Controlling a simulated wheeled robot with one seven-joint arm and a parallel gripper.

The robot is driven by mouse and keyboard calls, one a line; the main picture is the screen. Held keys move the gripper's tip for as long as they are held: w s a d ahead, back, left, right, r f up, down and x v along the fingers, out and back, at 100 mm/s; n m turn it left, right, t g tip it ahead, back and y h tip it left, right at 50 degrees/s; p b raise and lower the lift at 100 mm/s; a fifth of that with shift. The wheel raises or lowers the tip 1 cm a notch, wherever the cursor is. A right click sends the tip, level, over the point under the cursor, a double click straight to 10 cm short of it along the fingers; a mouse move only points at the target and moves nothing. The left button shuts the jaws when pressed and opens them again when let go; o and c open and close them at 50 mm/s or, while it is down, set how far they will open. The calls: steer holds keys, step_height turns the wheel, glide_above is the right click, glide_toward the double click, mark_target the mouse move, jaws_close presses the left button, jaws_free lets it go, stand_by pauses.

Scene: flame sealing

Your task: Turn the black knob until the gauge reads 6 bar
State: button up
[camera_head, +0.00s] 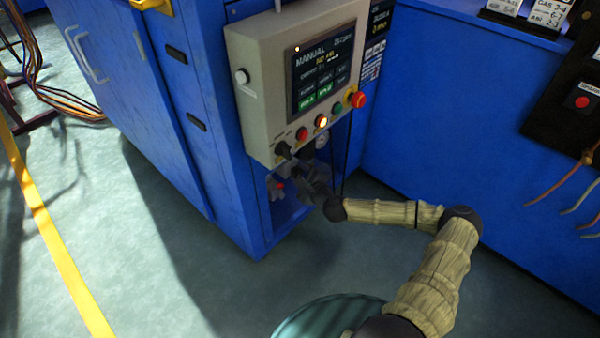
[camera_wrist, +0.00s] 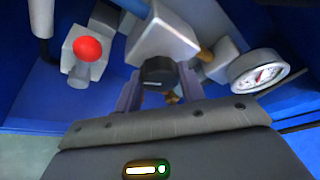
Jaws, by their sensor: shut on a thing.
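The black knob (camera_wrist: 158,71) sits under a pale metal block in the wrist view. My gripper (camera_wrist: 160,88) has one finger on each side of it and is shut on it. The round gauge (camera_wrist: 258,73), with a white face and metal rim, is to the right of the knob. Its reading is too small to make out. The gauge (camera_head: 322,142) also shows in the head view, small, below the grey control panel. My gripper (camera_head: 303,172) is there in shadow under the panel, and the knob cannot be made out clearly.
A metal fitting with a red button (camera_wrist: 88,48) is left of the knob. The grey control panel (camera_head: 262,100) overhangs my gripper, with a screen and coloured buttons, including a red mushroom button (camera_head: 357,99). Blue cabinet walls (camera_head: 440,130) stand close by. Open floor (camera_head: 150,270) lies to the left.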

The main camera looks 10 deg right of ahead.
steer(key=n, duration=0.1)
steer(key=n+t, duration=0.1)
steer(key=n, duration=0.1)
steer(key=n+t, duration=0.1)
steer(key=shift+a+f, duration=0.1)
steer(key=shift+f, duration=0.15)
steer(key=shift+n+t+b, duration=0.55)
steer(key=shift+n+t, duration=0.35)
steer(key=shift+n, duration=1.3)
steer(key=o, duration=1)
steer(key=shift+c, duration=0.2)
steer(key=p+v, duration=0.6)
steer(key=v, duration=1.1)
steer(key=shift+s, duration=0.25)
